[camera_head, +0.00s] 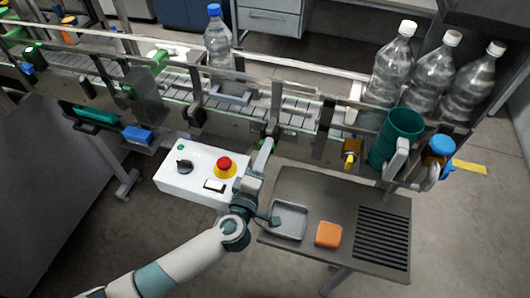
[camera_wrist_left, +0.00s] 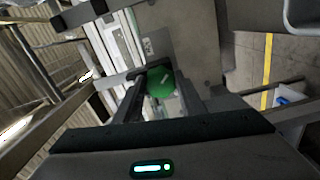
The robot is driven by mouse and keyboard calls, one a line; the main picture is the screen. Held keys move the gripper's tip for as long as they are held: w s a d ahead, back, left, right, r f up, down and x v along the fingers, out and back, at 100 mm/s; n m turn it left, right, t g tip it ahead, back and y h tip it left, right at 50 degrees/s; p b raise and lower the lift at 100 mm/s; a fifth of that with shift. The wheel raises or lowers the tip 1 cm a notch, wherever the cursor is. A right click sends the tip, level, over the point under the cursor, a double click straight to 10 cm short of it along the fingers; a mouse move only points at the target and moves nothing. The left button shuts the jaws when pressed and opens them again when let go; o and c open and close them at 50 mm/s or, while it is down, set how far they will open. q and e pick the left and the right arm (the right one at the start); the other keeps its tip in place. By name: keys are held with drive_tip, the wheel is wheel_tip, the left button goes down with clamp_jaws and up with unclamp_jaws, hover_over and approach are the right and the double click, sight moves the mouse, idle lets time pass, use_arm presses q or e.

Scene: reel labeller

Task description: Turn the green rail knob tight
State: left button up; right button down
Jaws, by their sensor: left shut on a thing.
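The green rail knob (camera_wrist_left: 161,82) shows in the left wrist view as a round green head with a small pale mark. It sits between the two dark fingers of my left gripper (camera_wrist_left: 160,96), which is shut on it. In the head view my left gripper (camera_head: 263,158) reaches up to the front side of the conveyor (camera_head: 290,128), to the right of the white control box. The knob is mostly hidden there by the gripper. My right gripper is not in view.
A white control box (camera_head: 190,184) with a red emergency button (camera_head: 225,165) stands left of my wrist. A side table (camera_head: 340,195) holds a grey tray (camera_head: 289,222) and an orange block (camera_head: 328,234). Clear bottles (camera_head: 433,75) stand at the right, beyond a green cylinder (camera_head: 397,138).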

use_arm(q)
drive_tip(key=shift+f, duration=0.1)
drive_tip(key=o, duration=1)
drive_tip(key=shift+o, duration=0.2)
drive_tip(key=b+v, duration=0.5)
drive_tip(key=v, duration=1.2)
drive_tip(key=shift+s, duration=0.2)
